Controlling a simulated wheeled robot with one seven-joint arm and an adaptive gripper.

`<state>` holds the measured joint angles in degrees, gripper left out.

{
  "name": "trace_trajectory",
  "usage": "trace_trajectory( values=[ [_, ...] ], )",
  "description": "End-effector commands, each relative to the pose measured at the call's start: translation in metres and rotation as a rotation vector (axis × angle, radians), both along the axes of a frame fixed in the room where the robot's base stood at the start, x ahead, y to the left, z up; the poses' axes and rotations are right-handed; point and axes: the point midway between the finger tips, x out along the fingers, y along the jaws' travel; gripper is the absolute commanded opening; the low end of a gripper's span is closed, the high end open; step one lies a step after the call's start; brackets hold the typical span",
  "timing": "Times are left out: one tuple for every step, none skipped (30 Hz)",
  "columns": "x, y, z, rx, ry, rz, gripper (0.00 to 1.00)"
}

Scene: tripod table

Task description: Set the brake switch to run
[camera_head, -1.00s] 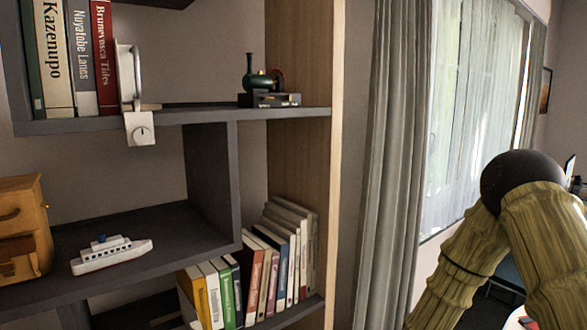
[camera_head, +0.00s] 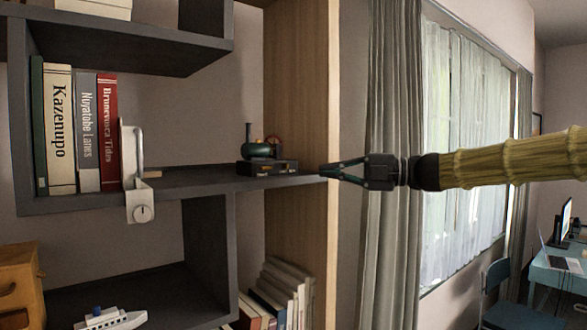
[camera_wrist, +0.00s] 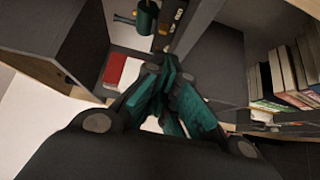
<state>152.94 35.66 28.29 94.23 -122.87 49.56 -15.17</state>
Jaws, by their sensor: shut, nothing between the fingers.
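A small model engine (camera_head: 262,149) with a green boiler and a thin chimney stands on a dark base (camera_head: 268,167) at the right end of the middle shelf. Small light marks show on the base's front, too small to tell which is the brake switch or how it is set. My gripper (camera_head: 326,171) is shut and empty, pointing left, at the shelf's right end by the wooden side panel. It looks apart from the engine. In the wrist view, the green boiler (camera_wrist: 146,17) and part of the dark base (camera_wrist: 172,16) show at the top, beyond my fingertips (camera_wrist: 160,72).
A white bracket with a dial (camera_head: 138,185) hangs on the shelf edge beside upright books (camera_head: 80,125). A toy ship (camera_head: 110,318) and a wooden box (camera_head: 18,285) are lower left. The wooden side panel (camera_head: 300,75) is close to my gripper. A curtain (camera_head: 395,70) hangs behind it.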

Motion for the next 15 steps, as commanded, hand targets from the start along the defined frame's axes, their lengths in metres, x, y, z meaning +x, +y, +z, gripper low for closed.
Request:
trace_trajectory(
  values=[
    [-0.001, 0.000, 0.005, -0.003, -0.012, 0.001, 0.00],
    [0.000, 0.001, 0.006, -0.005, -0.014, 0.001, 0.00],
    [0.000, 0.003, 0.007, -0.006, -0.016, 0.002, 0.00],
    [0.001, 0.005, 0.006, -0.006, -0.015, 0.002, 0.00],
    [0.002, 0.008, 0.006, -0.007, -0.014, 0.001, 0.00],
    [0.003, 0.012, 0.007, -0.007, -0.013, 0.002, 0.00],
    [0.004, 0.016, 0.007, -0.006, -0.013, 0.002, 0.00],
    [0.005, 0.020, 0.007, -0.005, -0.012, 0.002, 0.00],
    [0.006, 0.025, 0.007, -0.005, -0.012, 0.002, 0.00],
    [0.008, 0.030, 0.007, -0.005, -0.012, 0.002, 0.00],
    [0.009, 0.033, 0.007, -0.006, -0.012, 0.002, 0.00],
    [0.010, 0.039, 0.007, -0.006, -0.012, 0.003, 0.00],
    [0.011, 0.043, 0.007, -0.006, -0.011, 0.002, 0.00],
    [0.013, 0.047, 0.007, -0.006, -0.011, 0.002, 0.00],
    [0.014, 0.052, 0.007, -0.005, -0.011, 0.003, 0.00]
  ],
)
